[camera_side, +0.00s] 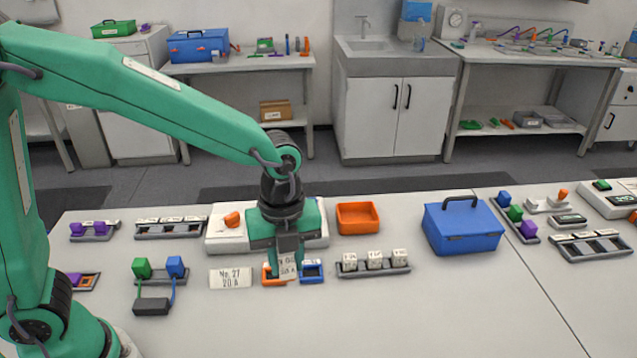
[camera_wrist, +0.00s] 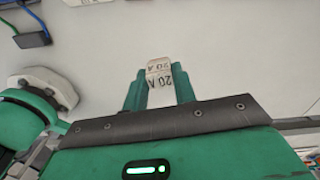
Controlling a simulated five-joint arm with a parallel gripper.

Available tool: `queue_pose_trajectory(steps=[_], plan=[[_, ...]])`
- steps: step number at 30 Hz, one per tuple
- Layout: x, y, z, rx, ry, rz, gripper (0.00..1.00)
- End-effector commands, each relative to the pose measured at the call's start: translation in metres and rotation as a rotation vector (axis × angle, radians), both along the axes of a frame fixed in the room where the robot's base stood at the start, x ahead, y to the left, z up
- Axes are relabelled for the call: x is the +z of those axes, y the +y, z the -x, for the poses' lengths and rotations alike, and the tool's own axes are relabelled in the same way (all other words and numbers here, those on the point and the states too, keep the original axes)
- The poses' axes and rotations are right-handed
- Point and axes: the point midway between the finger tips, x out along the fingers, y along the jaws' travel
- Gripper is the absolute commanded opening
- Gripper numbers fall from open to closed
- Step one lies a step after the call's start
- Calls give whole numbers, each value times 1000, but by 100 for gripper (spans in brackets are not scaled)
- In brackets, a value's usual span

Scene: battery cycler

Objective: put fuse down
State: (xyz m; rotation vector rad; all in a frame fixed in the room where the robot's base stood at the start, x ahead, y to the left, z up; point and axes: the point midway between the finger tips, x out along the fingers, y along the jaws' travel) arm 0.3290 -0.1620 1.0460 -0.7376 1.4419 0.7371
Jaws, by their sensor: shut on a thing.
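My gripper (camera_side: 287,262) is shut on a white fuse (camera_side: 287,268), low over the front part of the table. In the wrist view the fuse (camera_wrist: 159,85) sits between the green fingers and reads "20 A". In the side view it is in front of an orange-edged holder (camera_side: 267,279) and beside a blue-edged holder (camera_side: 312,273). The fingers and fuse hide part of the orange one. I cannot tell whether the fuse touches it. A white card (camera_side: 230,278) reading "No. 27 20 A" lies just to the left.
A grey rack with several white fuses (camera_side: 375,261) stands close on the right. An orange tray (camera_side: 358,217) and a blue case (camera_side: 462,226) are farther right. Green and blue connectors (camera_side: 158,270) stand left. A white device (camera_side: 229,236) is behind my gripper. The right front table is clear.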

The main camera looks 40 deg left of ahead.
Motion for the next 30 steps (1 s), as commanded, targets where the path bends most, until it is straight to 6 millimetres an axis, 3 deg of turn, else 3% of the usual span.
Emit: queue_pose_trajectory(steps=[17,30], plan=[[10,-17,-116,690,0,0,4],[5,-14,-193,1220,1,0,4]])
